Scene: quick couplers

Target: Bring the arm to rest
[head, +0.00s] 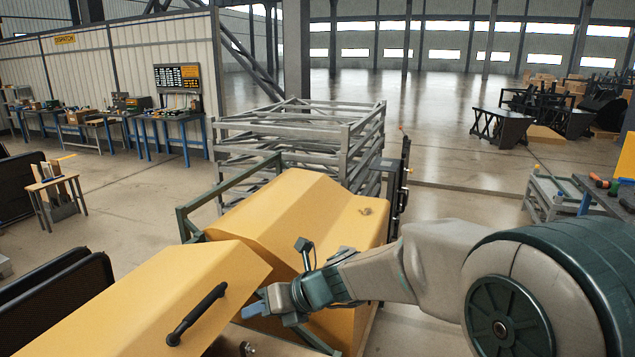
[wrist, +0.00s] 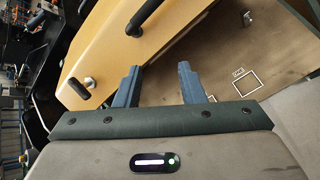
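My gripper (head: 262,309) is in front of a yellow panel with a black handle (head: 197,314), at the lower middle of the head view. The wrist view shows the two blue-grey fingers of my gripper (wrist: 158,68) apart with nothing between them. The yellow panel (wrist: 105,52) and its black handle (wrist: 147,14) lie beyond the fingertips. A metal fitting (wrist: 248,18) sits on the brown surface (wrist: 215,50) beyond the fingers. I cannot tell the exact gap between my gripper and the panel.
A large yellow housing (head: 285,215) stands behind my gripper. Grey metal racks (head: 300,135) stand behind it. A bench with tools (head: 610,195) is at the right. Workbenches (head: 165,120) line the left wall. Open floor (head: 470,165) lies at the back right.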

